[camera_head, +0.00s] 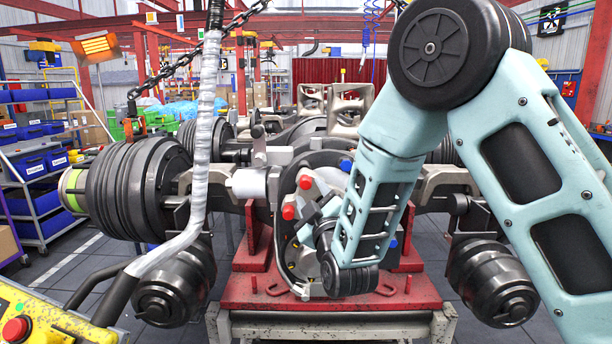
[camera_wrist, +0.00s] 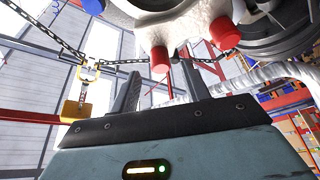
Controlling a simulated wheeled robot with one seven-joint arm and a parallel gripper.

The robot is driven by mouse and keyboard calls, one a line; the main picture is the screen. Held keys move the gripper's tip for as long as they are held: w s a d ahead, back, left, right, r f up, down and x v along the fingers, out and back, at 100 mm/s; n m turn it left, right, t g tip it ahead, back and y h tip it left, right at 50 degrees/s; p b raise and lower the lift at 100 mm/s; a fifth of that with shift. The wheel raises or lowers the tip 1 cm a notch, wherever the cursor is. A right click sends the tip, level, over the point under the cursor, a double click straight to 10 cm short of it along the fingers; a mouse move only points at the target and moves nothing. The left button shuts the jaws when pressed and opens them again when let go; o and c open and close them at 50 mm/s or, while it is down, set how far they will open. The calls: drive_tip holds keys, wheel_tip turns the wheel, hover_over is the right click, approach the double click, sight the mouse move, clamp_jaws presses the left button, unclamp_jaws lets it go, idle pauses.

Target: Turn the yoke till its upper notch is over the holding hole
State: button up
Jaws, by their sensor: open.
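The pale metal yoke (camera_wrist: 185,18) fills the top of the wrist view, with two red plugs (camera_wrist: 160,59) hanging towards me. In the head view the axle's round centre housing (camera_head: 285,235) faces me, with red plugs (camera_head: 289,212) at its left and blue ones (camera_head: 345,165) at its right. My arm covers much of the yoke there. My gripper (camera_wrist: 160,82) is open, with two dark fingers apart just below the yoke and nothing held between them. I cannot tell whether a finger touches it. I cannot make out the upper notch or the holding hole.
The axle rests on a red stand (camera_head: 325,290) with black drums at its ends. A chain (camera_head: 205,45) and a pale wrapped hose (camera_head: 198,130) hang at the left. A yellow control box (camera_head: 45,325) is at the lower left. Blue bins (camera_head: 30,170) stand farther left.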

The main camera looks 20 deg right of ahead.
sight(310, 180)
drive_tip(key=p+x, duration=0.1)
drive_tip(key=x, duration=0.4)
drive_tip(key=shift+p, duration=0.35)
clamp_jaws()
drive_tip(key=d+m+b, duration=0.1)
drive_tip(key=b, duration=0.3)
drive_tip(key=shift+s+m+h, duration=0.15)
drive_tip(key=shift+m+h, duration=0.15)
drive_tip(key=shift+h, duration=0.1)
drive_tip(key=shift+s+d+r+m+t+h+b, duration=0.2)
drive_tip(key=shift+d+m+h+b, duration=0.25)
drive_tip(key=shift+m+b, duration=0.7)
drive_tip(key=shift+s+d+r+m+t+h+b, duration=0.15)
drive_tip(key=shift+d+r+m+h+b, duration=0.4)
drive_tip(key=shift+b, duration=0.95)
drive_tip(key=shift+s+d+m+t+h+b, duration=0.15)
drive_tip(key=shift+d+m+h+b, duration=0.2)
drive_tip(key=shift+m+b, duration=0.85)
unclamp_jaws()
